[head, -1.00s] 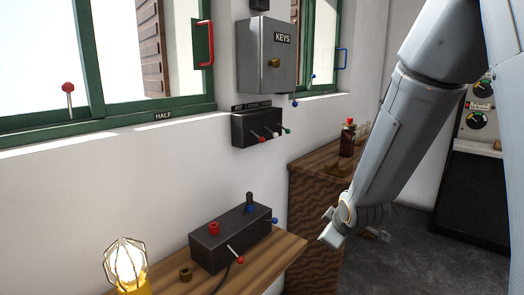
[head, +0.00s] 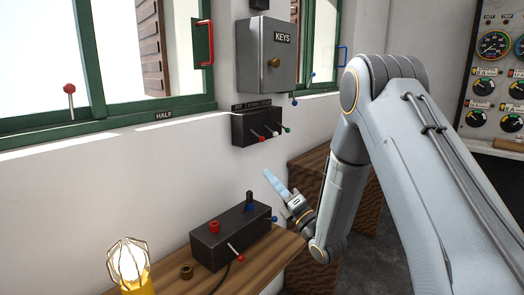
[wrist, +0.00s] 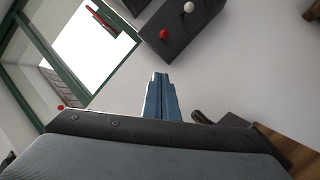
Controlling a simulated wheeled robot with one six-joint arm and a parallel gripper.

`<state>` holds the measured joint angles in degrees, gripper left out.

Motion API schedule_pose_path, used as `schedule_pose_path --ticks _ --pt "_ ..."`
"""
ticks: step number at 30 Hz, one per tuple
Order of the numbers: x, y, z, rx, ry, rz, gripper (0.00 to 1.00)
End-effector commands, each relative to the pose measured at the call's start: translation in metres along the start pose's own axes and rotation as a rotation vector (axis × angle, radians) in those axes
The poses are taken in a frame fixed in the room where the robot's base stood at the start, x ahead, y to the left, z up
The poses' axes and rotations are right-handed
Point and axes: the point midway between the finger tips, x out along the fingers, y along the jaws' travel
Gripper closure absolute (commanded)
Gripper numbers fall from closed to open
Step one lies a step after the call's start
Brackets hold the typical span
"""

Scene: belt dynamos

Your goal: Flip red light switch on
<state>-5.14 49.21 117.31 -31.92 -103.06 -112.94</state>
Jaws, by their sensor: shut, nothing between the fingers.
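A dark switch box (head: 240,130) is on the wall below the KEYS cabinet, with small levers tipped red (head: 262,138), white (head: 275,135) and green (head: 287,129). All three stick out from its front. In the wrist view the red knob (wrist: 165,34) and white knob (wrist: 188,7) show on the box; the green one is out of view. My gripper (head: 268,174) is below the box in the head view, its blue fingers pointing up and left. In the wrist view its fingers (wrist: 160,78) are shut and empty, apart from the red knob.
A dark control box (head: 207,247) with red and blue controls stands on a wooden shelf (head: 285,250), below my gripper. A lit caged lamp (head: 130,262) is at the lower left. The grey KEYS cabinet (head: 258,60) is above the switch box. Bare wall lies between the boxes.

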Motion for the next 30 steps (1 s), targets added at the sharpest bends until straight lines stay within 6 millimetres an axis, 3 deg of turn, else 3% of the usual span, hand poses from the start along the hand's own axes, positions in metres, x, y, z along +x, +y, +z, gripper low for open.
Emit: schedule_pose_path --ticks 11,26,30 --pt "0.009 0.001 0.0 0.001 0.001 -0.003 1.0" --pt "0.099 0.002 0.0 0.003 0.002 -0.002 1.0" --pt "0.106 0.001 0.021 0.001 -0.003 -0.004 1.0"
